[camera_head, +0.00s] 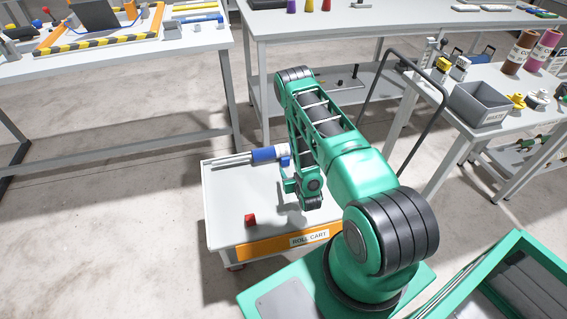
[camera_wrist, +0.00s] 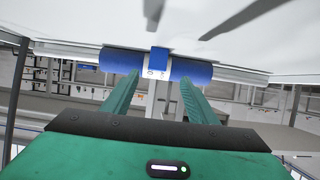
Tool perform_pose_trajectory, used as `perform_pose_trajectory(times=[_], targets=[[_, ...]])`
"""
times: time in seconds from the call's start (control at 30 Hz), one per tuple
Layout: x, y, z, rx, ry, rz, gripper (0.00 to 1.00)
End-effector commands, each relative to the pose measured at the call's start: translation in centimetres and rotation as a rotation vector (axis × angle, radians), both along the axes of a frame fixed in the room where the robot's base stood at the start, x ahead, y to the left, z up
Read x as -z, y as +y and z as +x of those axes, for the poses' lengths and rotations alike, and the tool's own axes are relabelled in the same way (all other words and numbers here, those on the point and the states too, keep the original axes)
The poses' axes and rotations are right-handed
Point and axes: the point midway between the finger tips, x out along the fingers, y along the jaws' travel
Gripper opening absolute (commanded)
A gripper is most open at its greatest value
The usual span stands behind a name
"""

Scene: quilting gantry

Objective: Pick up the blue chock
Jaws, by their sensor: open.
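In the wrist view a small blue block, which I take to be the blue chock (camera_wrist: 159,58), sits against the middle of a blue roll with a white lettered band (camera_wrist: 117,61). My gripper (camera_wrist: 158,79) is open, its two green fingers pointing at the block with a gap between them. The block lines up with that gap; I cannot tell whether it is between the fingertips. In the head view the blue roll (camera_head: 265,154) lies on the roll cart (camera_head: 225,190), and my gripper (camera_head: 289,187) is close in front of it.
A red block (camera_head: 251,220) stands near the cart's front edge. A grey rod (camera_head: 232,159) extends left from the roll. Workbenches stand behind and to the left. A side table at right holds a grey bin (camera_head: 480,103) and spools. The cart's left part is mostly clear.

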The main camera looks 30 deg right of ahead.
Motion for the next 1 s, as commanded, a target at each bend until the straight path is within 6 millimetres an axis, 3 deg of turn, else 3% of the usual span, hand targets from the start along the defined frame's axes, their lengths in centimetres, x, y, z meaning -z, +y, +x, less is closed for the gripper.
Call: perform_pose_trajectory(times=[0.3, 1.0], targets=[[1.7, -1.1, 3.5, 0.003, -0.009, 0.000, 0.53], [4.3, -3.1, 9.1, 0.003, -0.006, -0.001, 0.53]])
